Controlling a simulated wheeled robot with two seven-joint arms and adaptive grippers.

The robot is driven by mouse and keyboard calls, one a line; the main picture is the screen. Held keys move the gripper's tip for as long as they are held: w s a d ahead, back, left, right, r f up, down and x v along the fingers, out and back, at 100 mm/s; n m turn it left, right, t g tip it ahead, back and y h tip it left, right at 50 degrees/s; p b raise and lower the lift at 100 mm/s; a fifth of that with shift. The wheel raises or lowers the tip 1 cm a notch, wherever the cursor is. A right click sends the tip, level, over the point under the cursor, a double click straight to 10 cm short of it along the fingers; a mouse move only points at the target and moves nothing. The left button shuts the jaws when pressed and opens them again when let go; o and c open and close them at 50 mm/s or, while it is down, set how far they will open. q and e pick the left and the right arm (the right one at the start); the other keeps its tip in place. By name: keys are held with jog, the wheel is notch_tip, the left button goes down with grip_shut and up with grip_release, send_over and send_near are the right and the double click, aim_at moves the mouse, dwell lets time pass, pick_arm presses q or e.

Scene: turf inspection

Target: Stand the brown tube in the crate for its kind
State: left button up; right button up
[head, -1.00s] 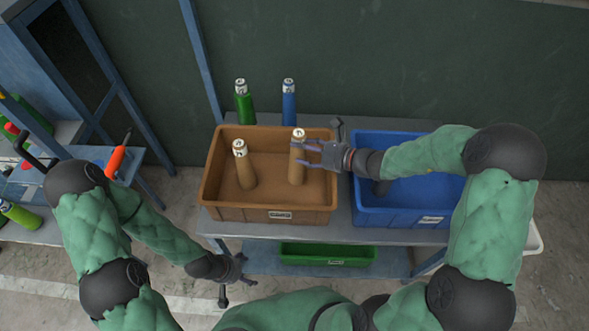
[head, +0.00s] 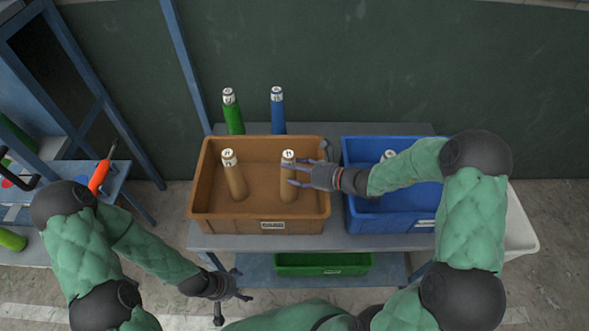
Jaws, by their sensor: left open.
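A brown tube (head: 288,186) with a pale cap is upright inside the brown crate (head: 208,205), toward its right side. My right gripper (head: 291,175) reaches in from the right with its fingers around this tube, shut on it. The tube's base is at or close to the crate floor; I cannot tell whether it touches. A second brown tube (head: 236,183) stands in the left part of the same crate, slightly tilted in the picture. My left gripper (head: 243,284) is open and empty, low in front of the table.
A green tube (head: 233,115) and a blue tube (head: 277,114) stand behind the brown crate. A blue crate (head: 375,221) with a pale-capped tube (head: 388,156), partly hidden by my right arm, is to the right. A green crate (head: 322,270) sits on the lower shelf.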

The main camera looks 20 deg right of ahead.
jog(key=shift+o, duration=1.1)
jog(key=shift+r, duration=0.1)
jog(key=p+v, duration=0.3)
jog(key=v, duration=0.8)
jog(key=shift+s+d+r, duration=0.2)
jog(key=shift+d, duration=0.1)
jog(key=shift+s, duration=0.15)
